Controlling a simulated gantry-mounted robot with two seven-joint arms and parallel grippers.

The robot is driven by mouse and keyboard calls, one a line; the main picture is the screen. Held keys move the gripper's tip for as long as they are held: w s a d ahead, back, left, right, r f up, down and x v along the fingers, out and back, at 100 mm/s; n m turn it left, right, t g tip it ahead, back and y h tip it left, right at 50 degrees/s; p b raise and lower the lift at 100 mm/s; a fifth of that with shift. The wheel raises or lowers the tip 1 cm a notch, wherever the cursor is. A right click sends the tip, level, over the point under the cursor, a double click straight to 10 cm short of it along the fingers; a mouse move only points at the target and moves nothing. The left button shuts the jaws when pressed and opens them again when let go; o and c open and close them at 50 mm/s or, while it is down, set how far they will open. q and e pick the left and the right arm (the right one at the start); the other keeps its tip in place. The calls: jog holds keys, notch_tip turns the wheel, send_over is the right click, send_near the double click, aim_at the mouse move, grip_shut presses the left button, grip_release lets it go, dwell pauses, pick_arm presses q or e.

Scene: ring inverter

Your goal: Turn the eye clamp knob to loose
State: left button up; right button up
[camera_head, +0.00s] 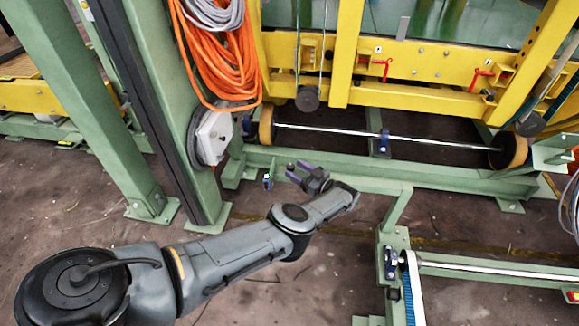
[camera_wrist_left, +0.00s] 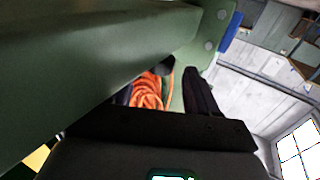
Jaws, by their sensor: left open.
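I cannot make out for certain which part is the eye clamp knob. A small blue and dark fitting (camera_head: 267,181) sits by the green frame, just left of my left gripper's fingertips in the head view. My left gripper (camera_head: 296,170) is open and empty, with its fingers pointing left, apart from that fitting. In the left wrist view, the gripper (camera_wrist_left: 160,88) shows a dark finger on the right; the other is mostly hidden behind a green beam (camera_wrist_left: 90,60). A blue part (camera_wrist_left: 231,32) sits at the beam's end. My right gripper is out of view.
A green post (camera_head: 105,100) and hanging orange cable (camera_head: 222,55) stand left of the gripper. A steel shaft (camera_head: 330,131) with wheels runs behind it under a yellow frame (camera_head: 410,97). Blue clamps (camera_head: 383,140) sit on the rails. Open floor lies below.

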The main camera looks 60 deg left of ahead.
pick_arm(q)
jog(key=shift+v, duration=2.8)
